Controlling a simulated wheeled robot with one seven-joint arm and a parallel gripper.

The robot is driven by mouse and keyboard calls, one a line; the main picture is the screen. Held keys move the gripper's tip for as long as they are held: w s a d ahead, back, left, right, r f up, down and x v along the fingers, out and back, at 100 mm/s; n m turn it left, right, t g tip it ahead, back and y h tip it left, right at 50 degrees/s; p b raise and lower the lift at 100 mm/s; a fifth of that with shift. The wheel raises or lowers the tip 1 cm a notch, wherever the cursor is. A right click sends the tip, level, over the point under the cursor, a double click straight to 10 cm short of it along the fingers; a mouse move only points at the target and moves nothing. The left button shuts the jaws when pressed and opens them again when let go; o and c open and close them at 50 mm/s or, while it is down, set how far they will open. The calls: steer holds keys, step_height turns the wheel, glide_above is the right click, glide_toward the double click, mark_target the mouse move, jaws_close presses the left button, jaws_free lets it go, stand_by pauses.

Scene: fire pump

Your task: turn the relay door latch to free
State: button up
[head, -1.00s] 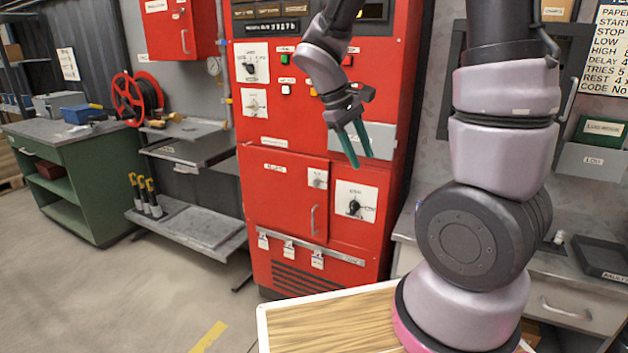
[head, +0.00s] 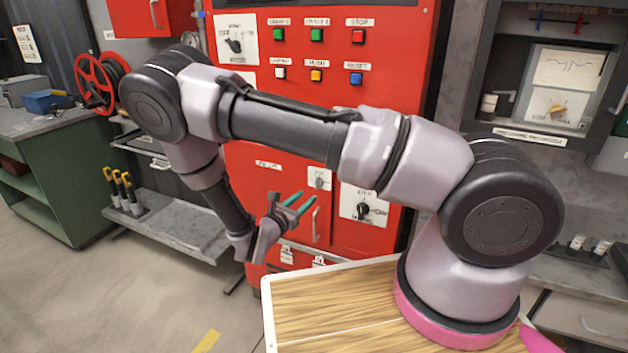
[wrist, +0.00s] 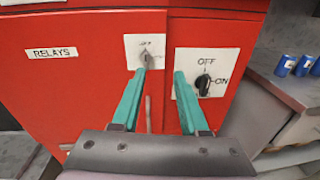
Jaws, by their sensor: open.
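The relay door latch (head: 319,180) is a small grey knob on a white plate, at the upper right of the red relay door. In the wrist view the latch (wrist: 147,57) shows just beyond the tip of the left finger, its pointer near vertical; the plate's lettering is too small to read surely. The relay door (wrist: 70,75) with its RELAYS label looks closed. My gripper (head: 298,202) has two green fingers apart with nothing between them. It is in front of the cabinet, left of and below the latch in the head view. In the wrist view my gripper (wrist: 158,78) points at the cabinet.
A black rotary switch (head: 363,210) marked OFF and ON sits on a white plate right of the latch. The door handle (head: 316,224) is below the latch. Coloured push buttons (head: 316,35) are above. A grey shelf (head: 180,222) stands to the left.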

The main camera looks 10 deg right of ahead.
mark_target(316, 184)
steer(key=w+d, duration=0.1)
steer(key=w, duration=0.2)
steer(key=w+d+f+n+t, duration=0.1)
steer(key=w+d, duration=0.1)
steer(key=w, duration=0.1)
steer(key=w+d+f+n+y, duration=0.1)
steer(key=w+d, duration=0.1)
steer(key=w, duration=0.2)
steer(key=shift+d+t, duration=0.15)
steer(key=shift+t, duration=0.15)
jaws_close()
